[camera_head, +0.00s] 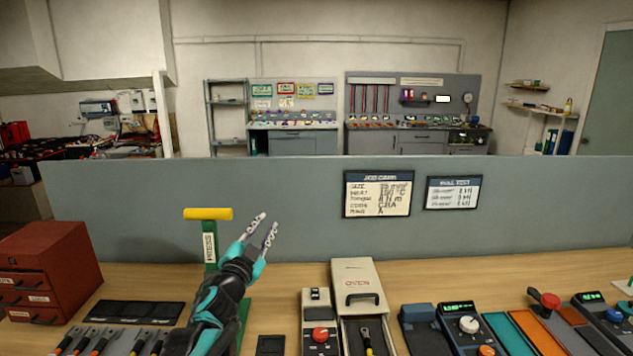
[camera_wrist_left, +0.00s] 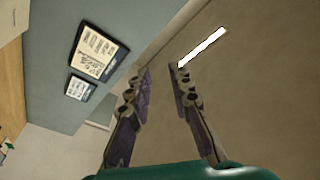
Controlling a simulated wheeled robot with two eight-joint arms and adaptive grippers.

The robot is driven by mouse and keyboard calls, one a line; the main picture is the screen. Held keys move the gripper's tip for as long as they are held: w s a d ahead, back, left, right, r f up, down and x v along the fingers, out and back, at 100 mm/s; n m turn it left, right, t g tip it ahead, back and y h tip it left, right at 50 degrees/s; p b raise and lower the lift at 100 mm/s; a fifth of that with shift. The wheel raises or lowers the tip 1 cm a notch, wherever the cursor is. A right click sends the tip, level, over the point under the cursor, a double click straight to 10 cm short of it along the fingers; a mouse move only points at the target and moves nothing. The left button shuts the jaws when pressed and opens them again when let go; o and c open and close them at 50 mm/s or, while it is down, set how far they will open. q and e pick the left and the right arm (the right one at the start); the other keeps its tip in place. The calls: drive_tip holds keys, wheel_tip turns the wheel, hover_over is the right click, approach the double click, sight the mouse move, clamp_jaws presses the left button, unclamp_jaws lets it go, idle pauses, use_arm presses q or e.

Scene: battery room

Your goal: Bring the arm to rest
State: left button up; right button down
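My left gripper (camera_head: 262,230) is raised above the bench, in front of the grey-blue partition and just right of the press handle. Its two fingers are apart and nothing is between them. In the left wrist view the gripper (camera_wrist_left: 160,82) is open and empty, with the wall and a bright light strip behind it. My right gripper is in neither view.
The green press (camera_head: 210,243) with a yellow handle (camera_head: 208,214) stands beside and partly behind my left arm. A red drawer cabinet (camera_head: 45,265) is at the left. An oven box (camera_head: 357,272), a control box (camera_head: 319,325) and several devices line the bench (camera_head: 290,285).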

use_arm(q)
drive_tip(key=s+a+f+n+g+y, duration=0.2)
drive_tip(key=s+a+f+n+y, duration=0.1)
drive_tip(key=s+a+n+y, duration=0.35)
drive_tip(key=s+f+n+g+h, duration=0.1)
drive_tip(key=s+f+g, duration=0.4)
drive_tip(key=s+f, duration=0.6)
drive_tip(key=s+d+f+n+g+h, duration=0.1)
drive_tip(key=s+f+n+g, duration=0.2)
drive_tip(key=s+f, duration=0.8)
drive_tip(key=s+g, duration=0.2)
drive_tip(key=s, duration=0.5)
drive_tip(key=shift+d+f, duration=0.25)
drive_tip(key=shift+f, duration=0.15)
